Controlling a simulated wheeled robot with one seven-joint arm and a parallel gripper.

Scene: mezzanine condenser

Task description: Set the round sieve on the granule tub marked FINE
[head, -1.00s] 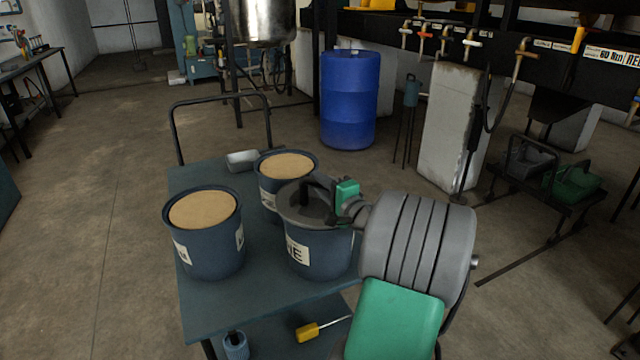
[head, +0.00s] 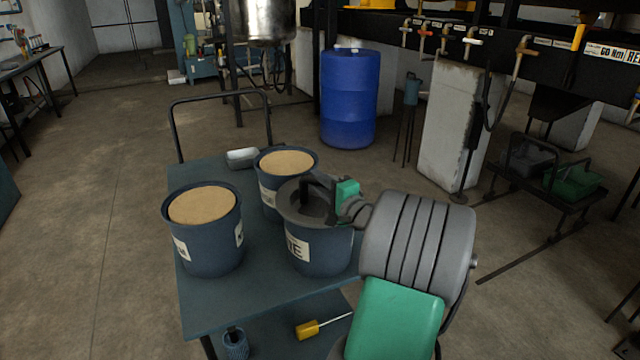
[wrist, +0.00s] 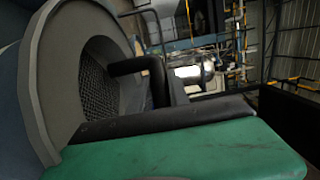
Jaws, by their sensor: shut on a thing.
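The round grey sieve (head: 293,207) lies over the mouth of the right-hand blue tub (head: 318,252), whose label is partly visible and ends in "NE" or similar. My gripper (head: 328,184) is shut on the sieve's handle. In the wrist view the sieve's rim (wrist: 45,95), its mesh and its dark handle (wrist: 150,75) fill the left, with my green and black finger (wrist: 180,150) below. The head view does not show clearly whether the sieve's rim rests fully on the tub.
Two other blue tubs full of tan granules stand on the cart (head: 255,295): one at left (head: 212,248), one behind (head: 268,196). A grey scoop (head: 242,158) lies at the cart's back. A blue drum (head: 348,100) stands beyond.

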